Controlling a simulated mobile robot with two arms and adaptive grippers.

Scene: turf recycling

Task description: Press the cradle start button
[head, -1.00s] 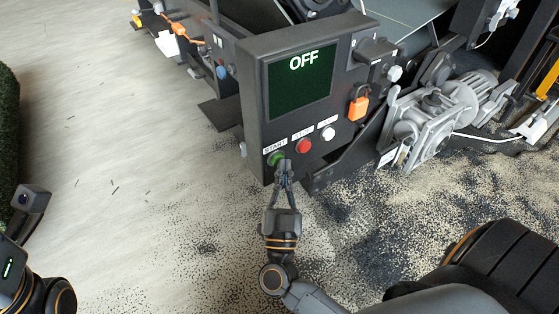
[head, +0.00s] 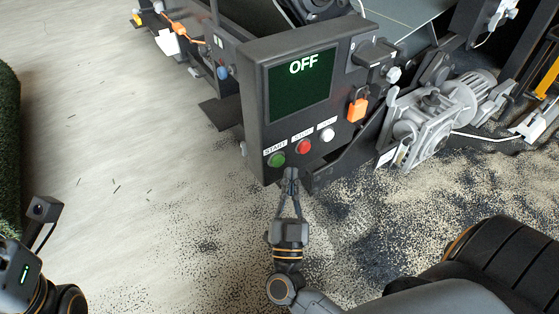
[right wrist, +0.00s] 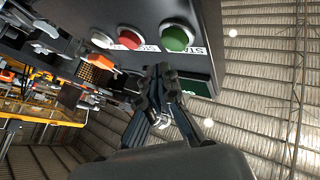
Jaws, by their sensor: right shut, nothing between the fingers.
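The green START button (head: 277,160) is at the lower left of the dark control panel (head: 252,110), left of a red button (head: 304,146) and a white button (head: 327,134). The panel's screen (head: 301,88) reads OFF. My right gripper (head: 291,172) is shut and empty, just below and right of the green button, apart from it. In the right wrist view, the green button (right wrist: 177,36) is above the closed fingertips (right wrist: 162,70), with a gap between. Of my left arm, only a part shows at the lower left; its gripper fingers are not visible.
An orange padlock (head: 357,108) hangs on the panel's right side. A grey motor (head: 430,115) stands right of the panel. Dark granules lie scattered over the floor (head: 200,235). A green turf roll (head: 8,150) is at the left edge. The floor left of the panel is mostly clear.

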